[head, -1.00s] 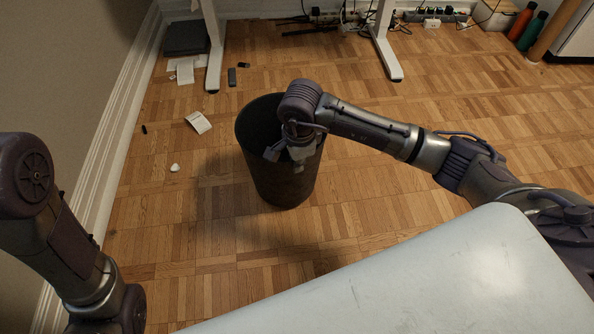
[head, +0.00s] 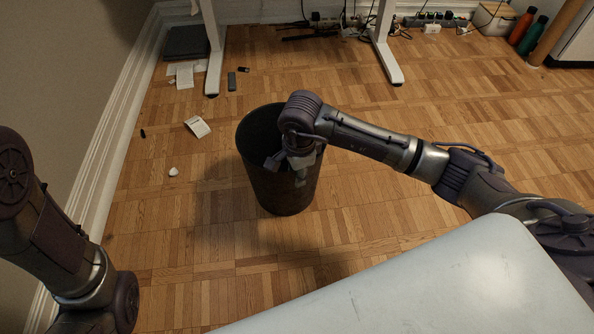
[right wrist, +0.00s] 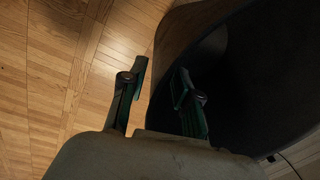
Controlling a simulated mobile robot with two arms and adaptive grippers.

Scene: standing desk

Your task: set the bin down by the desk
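The bin (head: 262,170) is a dark, round, open-topped bin near the middle of the head view. It stands nearly upright, and I cannot tell whether its base touches the floor. My right gripper (head: 290,160) is at the near right side of its rim.
Papers (head: 198,127), a small white lump (head: 174,172) and a dark small box (head: 231,81) lie on the floor left of and behind the bin. Cables and power strips (head: 435,20) run along the back wall. The parquet (head: 430,110) right of the bin is clear.

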